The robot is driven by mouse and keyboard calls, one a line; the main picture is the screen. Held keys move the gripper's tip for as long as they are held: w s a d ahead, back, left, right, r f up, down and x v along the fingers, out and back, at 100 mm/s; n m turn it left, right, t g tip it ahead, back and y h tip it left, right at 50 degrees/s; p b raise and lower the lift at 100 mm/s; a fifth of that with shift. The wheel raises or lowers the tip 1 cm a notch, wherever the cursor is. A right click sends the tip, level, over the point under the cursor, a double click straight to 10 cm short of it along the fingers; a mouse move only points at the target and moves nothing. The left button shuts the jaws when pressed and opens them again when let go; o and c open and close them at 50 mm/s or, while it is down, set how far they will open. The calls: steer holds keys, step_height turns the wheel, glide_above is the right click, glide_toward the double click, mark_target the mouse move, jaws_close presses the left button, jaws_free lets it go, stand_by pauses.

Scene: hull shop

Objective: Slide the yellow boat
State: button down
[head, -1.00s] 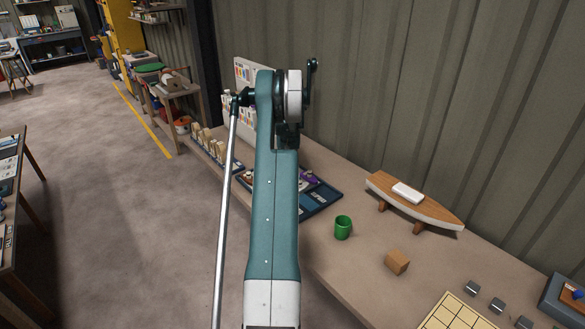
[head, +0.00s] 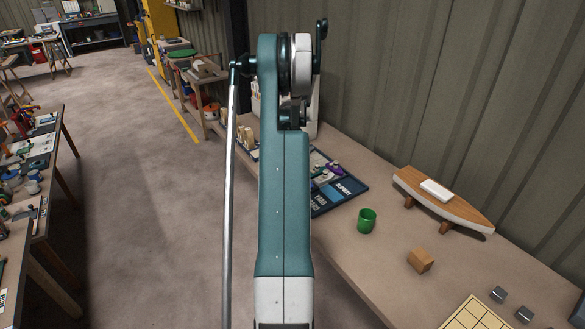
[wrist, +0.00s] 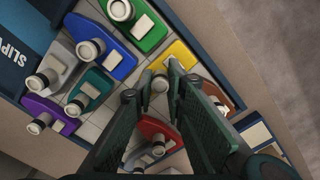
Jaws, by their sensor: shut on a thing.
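The yellow boat (wrist: 183,53) lies in the tray of small boats in the wrist view, just beyond my fingertips. My gripper (wrist: 162,76) is shut on the yellow boat, with its fingertips on either side of the boat's pale round funnel. The fingers cover part of the boat and the tray near it. A green boat (wrist: 147,28) and a blue boat (wrist: 109,50) lie left of it. A brown boat (wrist: 216,96) is to the right and a red boat (wrist: 152,130) below, partly behind the fingers. In the head view my arm hides the gripper and the yellow boat.
The blue tray (head: 347,193) stands on the bench. Grey, teal and purple (wrist: 48,112) boats fill its left side in the wrist view. A green cup (head: 366,221), a wooden block (head: 421,260) and a large wooden boat model (head: 462,211) stand to the right.

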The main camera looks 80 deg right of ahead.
steer(key=shift+w+a, duration=0.15)
steer(key=shift+w, duration=0.1)
steer(key=c, duration=2.3)
jaws_free()
steer(key=shift+w+a, duration=0.1)
steer(key=shift+r, duration=0.1)
steer(key=shift+r, duration=5.95)
